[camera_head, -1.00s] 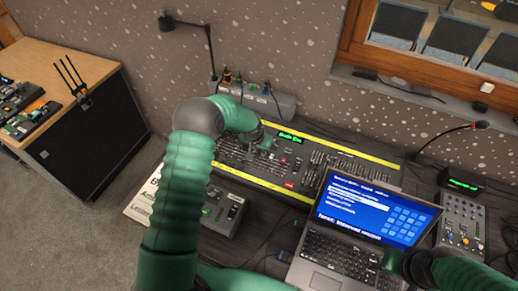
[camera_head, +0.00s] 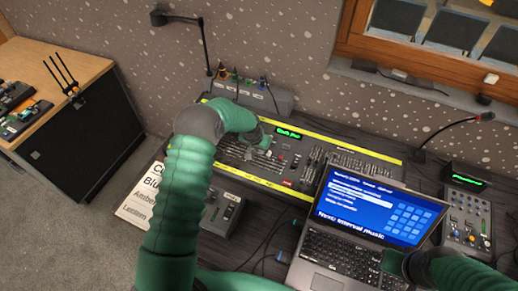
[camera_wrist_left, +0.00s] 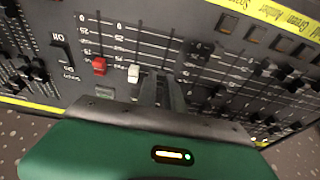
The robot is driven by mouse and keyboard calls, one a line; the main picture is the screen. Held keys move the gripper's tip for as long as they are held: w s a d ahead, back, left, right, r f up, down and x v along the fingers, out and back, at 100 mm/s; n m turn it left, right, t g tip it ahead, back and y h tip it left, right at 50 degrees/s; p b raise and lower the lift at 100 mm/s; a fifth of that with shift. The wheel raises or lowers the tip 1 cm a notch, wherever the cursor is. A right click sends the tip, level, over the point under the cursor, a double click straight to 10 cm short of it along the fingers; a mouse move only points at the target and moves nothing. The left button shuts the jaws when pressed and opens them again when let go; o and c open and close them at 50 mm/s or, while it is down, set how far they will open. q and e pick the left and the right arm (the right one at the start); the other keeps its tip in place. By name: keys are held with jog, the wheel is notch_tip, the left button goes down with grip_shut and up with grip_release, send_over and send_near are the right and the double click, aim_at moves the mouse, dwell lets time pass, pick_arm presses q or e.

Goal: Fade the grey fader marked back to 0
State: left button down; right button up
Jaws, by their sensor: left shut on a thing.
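The lighting console (camera_head: 325,160) with yellow edge strips lies on the dark desk. My left gripper (camera_head: 264,143) reaches down onto its fader area. In the left wrist view my left gripper (camera_wrist_left: 163,92) is shut on a fader cap that its fingers mostly hide, so its colour and label are not readable. A red fader cap (camera_wrist_left: 99,66) and a white fader cap (camera_wrist_left: 133,73) sit left of the fingers, beside printed scale lines. A black fader cap (camera_wrist_left: 200,49) sits right of them. My right gripper (camera_head: 395,262) is by the laptop, its jaws unclear.
An open laptop (camera_head: 375,205) with a blue screen stands in front of the console's right part. A small mixer (camera_head: 467,222) is at the right. A grey box (camera_head: 222,212) and a printed sheet (camera_head: 140,200) lie at the front left. A desk lamp (camera_head: 205,40) stands behind.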

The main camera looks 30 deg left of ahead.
aim_at(254, 163)
pick_arm(q)
jog(key=shift+s, duration=0.3)
jog(key=shift+s+d+f+p, duration=0.15)
jog(key=shift+s+p, duration=1)
jog(key=shift+s, duration=1.5)
jog(key=c, duration=1.7)
grip_release()
jog(key=shift+r+p, duration=0.95)
jog(key=shift+r, duration=0.3)
